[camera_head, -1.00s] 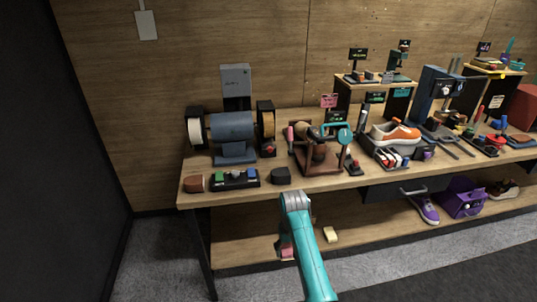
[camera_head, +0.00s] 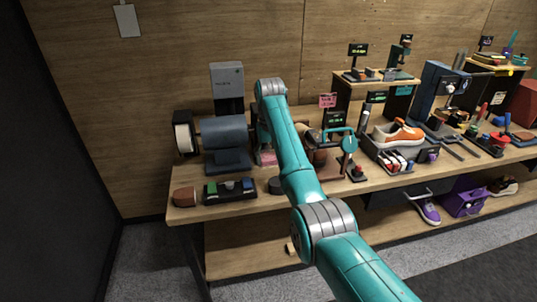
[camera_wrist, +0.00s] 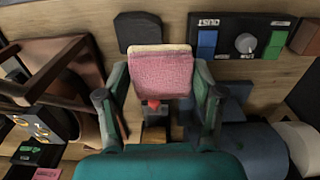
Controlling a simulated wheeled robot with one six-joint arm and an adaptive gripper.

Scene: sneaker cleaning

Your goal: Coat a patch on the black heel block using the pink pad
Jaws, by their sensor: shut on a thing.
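My gripper (camera_wrist: 160,82) is shut on the pink pad (camera_wrist: 161,73), which sits between its two fingers with a pale yellow layer along one edge. The pad also shows in the head view (camera_head: 266,157), beside my arm and in front of the grinder. The black heel block (camera_wrist: 138,29) lies on the bench just beyond the pad's pale edge in the wrist view, with part of it hidden by the pad. In the head view the block (camera_head: 275,186) is partly hidden by my arm. The pad appears above the bench, apart from the block.
A control box (camera_head: 230,190) with blue and green buttons and a brown block (camera_head: 184,196) are left of the black block. The blue grinder (camera_head: 226,133) stands behind them. A wooden stand (camera_wrist: 50,75) is close to my gripper. Bare bench lies around the black block.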

